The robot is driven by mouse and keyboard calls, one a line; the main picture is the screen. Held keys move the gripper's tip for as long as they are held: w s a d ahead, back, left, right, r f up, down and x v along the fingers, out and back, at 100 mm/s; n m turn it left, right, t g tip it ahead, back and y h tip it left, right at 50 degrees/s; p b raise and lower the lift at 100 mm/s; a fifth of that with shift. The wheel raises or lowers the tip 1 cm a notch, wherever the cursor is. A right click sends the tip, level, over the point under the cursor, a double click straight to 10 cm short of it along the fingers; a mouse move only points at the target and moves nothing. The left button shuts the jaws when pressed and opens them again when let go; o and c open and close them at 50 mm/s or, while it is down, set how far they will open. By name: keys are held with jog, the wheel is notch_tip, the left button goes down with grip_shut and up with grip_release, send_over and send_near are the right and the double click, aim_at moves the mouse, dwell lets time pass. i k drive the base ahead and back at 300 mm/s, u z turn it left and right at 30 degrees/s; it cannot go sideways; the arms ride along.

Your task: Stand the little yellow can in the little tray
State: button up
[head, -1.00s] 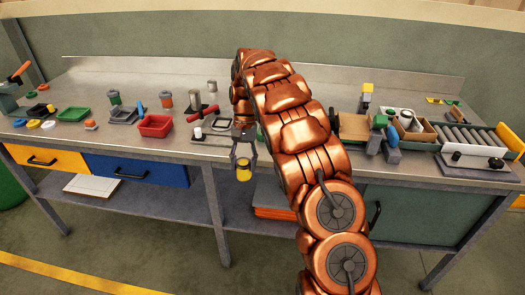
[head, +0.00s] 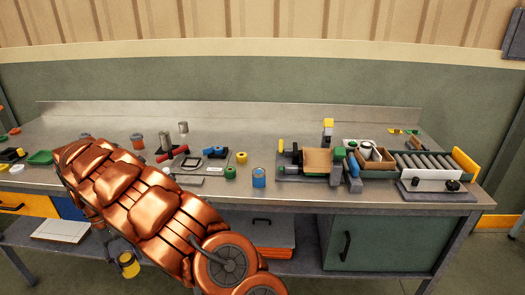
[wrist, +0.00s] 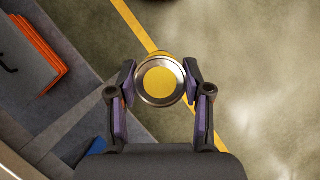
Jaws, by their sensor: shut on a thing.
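The little yellow can (head: 129,266) is in my gripper (head: 124,257), in front of the bench and below its top. In the wrist view the can (wrist: 161,80) shows its round yellow end with a metal rim, between the two fingers of my gripper (wrist: 162,84), over the floor. A green tray (head: 40,157) lies on the bench at the far left, partly cut off by my arm. Which tray is the little tray I cannot tell; my arm hides part of the left bench top.
On the bench stand a blue can (head: 259,178), a green ring (head: 230,172), a yellow ring (head: 241,157) and a red-handled clamp (head: 172,154). A wooden box (head: 376,164) and a roller conveyor (head: 430,164) are at the right.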

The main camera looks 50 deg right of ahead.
aim_at(384, 165)
jog(key=u, duration=0.35)
jog(key=k, duration=1.25)
jog(key=z, duration=1.55)
